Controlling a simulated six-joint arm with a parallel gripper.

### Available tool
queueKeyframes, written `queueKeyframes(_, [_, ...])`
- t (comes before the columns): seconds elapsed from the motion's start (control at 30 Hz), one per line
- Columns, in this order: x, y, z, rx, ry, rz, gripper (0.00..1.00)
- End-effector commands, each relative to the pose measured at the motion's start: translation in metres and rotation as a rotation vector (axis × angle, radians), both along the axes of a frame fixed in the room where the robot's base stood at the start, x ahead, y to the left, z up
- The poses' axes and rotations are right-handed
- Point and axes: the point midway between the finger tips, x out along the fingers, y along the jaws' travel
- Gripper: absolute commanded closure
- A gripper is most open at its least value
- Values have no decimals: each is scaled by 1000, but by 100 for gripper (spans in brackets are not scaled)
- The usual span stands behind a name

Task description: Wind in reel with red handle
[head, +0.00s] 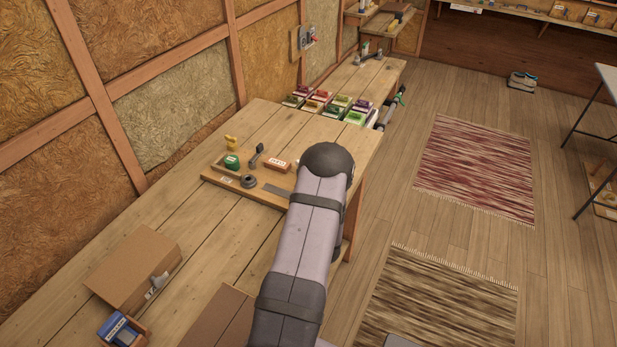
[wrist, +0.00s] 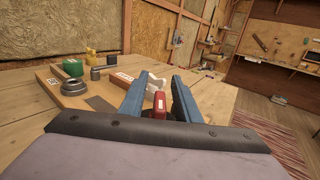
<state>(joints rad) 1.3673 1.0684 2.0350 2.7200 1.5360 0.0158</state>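In the wrist view, a red handle-like piece (wrist: 160,104) stands between the two blue fingers of my gripper (wrist: 157,88). A white part (wrist: 154,82) shows just beyond it, near the table's right edge. It may belong to the reel, but I cannot tell whether the two are joined. The fingers are apart, with a gap seen on each side of the red piece. In the head view my arm hides the gripper, the red piece and the white part.
Coloured boxes (head: 330,104) stand farther back. A cardboard box (head: 134,268) lies front left.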

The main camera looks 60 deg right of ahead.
Motion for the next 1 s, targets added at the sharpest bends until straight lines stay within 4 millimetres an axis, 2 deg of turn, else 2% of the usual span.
queueKeyframes(0.17, [-7,8,-1,0,0,-1,70])
queueKeyframes(0.63, [-38,52,-2,1,1,-2,70])
queueKeyframes(1.0, [-43,59,0,-1,-1,0,70])
